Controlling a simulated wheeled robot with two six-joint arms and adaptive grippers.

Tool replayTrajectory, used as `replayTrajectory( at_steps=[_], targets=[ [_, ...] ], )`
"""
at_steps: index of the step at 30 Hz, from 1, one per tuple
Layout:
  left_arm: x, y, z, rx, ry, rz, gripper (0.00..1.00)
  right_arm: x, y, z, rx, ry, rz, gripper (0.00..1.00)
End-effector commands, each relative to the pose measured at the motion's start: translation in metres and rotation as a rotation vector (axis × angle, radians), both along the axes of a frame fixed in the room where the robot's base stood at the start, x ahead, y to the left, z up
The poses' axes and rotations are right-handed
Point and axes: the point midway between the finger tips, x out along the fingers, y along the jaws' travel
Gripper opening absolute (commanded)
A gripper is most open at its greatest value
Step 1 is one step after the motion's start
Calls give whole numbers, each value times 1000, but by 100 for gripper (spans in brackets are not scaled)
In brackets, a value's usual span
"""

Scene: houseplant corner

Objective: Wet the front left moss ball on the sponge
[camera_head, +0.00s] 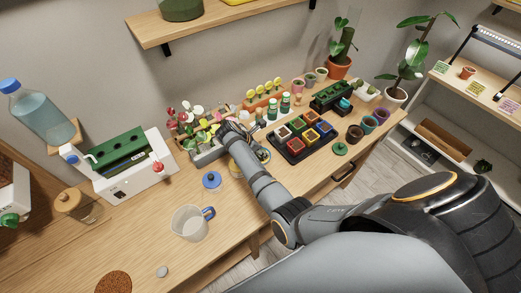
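One arm of mine reaches in from the lower right, and I take it for the right one. Its gripper (232,131) is at the grey tray (207,157) with colourful small plants, near the back wall. The fingers are small and partly hidden, so I cannot tell whether they are open or hold anything. Just right of the forearm is a small round dish (264,155) with greenish contents, partly hidden by the arm. I cannot make out the moss balls or the sponge with certainty. My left gripper is not in view.
A black tray of coloured pots (303,137) stands right of the arm. A clear jug (190,223) and a blue lid (211,180) are on the wooden table (230,240). A white device with a green top (118,147) stands left. The table's front middle is mostly clear.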

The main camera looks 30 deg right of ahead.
Motion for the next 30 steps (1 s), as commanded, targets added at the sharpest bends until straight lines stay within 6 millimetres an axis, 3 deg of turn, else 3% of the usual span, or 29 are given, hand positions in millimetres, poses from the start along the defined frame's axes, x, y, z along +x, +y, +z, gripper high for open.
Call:
replayTrajectory(
  at_steps=[30],
  targets=[
    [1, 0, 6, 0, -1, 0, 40, -1, 0, -2, 2, 3, -1, 11]
  ],
)
